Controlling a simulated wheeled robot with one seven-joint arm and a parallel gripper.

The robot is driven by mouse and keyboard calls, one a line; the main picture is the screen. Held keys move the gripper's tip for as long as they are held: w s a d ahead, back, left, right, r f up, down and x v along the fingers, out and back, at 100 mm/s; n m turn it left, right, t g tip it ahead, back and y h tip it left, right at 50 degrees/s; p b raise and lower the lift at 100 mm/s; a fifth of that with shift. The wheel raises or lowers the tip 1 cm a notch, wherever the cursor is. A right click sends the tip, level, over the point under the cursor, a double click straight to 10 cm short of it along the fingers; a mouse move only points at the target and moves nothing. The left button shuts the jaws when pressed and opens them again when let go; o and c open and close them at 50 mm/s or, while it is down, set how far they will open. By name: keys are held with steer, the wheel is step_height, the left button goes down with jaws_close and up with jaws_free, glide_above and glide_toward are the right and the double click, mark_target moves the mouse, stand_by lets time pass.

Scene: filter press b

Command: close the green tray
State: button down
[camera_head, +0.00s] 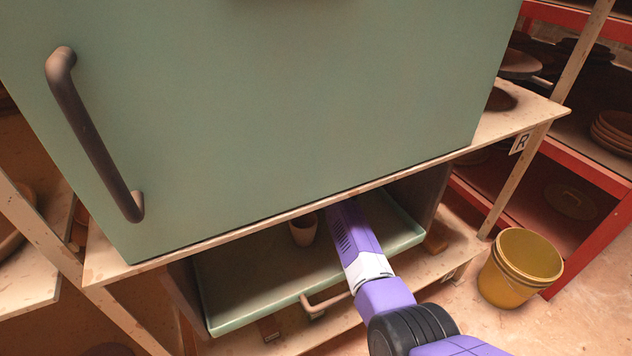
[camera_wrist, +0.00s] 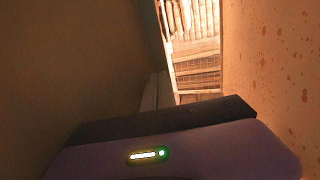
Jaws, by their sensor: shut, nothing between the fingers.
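The green tray (camera_head: 262,312) is pulled out of the low compartment under the shelf, with its front rim and a curved brown handle (camera_head: 320,305) toward me. A small terracotta cup (camera_head: 303,230) stands inside it toward the back. My purple arm reaches over the tray's front rim, right of the handle, and in under the shelf board. The shelf board hides the arm's far end in the head view. In the wrist view my gripper (camera_wrist: 165,120) shows as a purple body with a dark front part and a lit strip. It is shut and empty; its fingertips are not clear.
A large green cabinet front (camera_head: 290,120) with a dark handle (camera_head: 95,140) stands on the wooden shelf (camera_head: 500,125) above the tray. A yellow bucket (camera_head: 520,265) is on the floor at right. Red racks (camera_head: 585,160) with pots stand behind it.

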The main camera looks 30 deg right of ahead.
steer(key=shift+s+r+p, duration=0.3)
steer(key=shift+s+r, duration=0.1)
steer(key=shift+s, duration=0.2)
steer(key=shift+s+f, duration=0.1)
steer(key=shift+s, duration=0.2)
steer(key=p+v, duration=0.4)
steer(key=v, duration=0.4)
steer(key=shift+s, duration=0.1)
steer(key=s+d+r+n+t+h, duration=0.2)
steer(key=s+r+n+t, duration=0.1)
steer(key=s+r+n, duration=0.25)
steer(key=s+a+n+g+y, duration=0.1)
steer(key=s+a+n, duration=0.3)
steer(key=s, duration=1.3)
steer(key=s+a+r+n+g, duration=0.1)
steer(key=s+a+n, duration=0.25)
steer(key=s, duration=1.35)
steer(key=s+a+n+g+y, duration=0.1)
steer(key=s+a+n, duration=0.3)
steer(key=s, duration=1.3)
step_height(320, 180, up, 17)
steer(key=n+p, duration=0.1)
steer(key=p, duration=1.5)
steer(key=shift+d+f, duration=0.15)
steer(key=shift+d, duration=0.3)
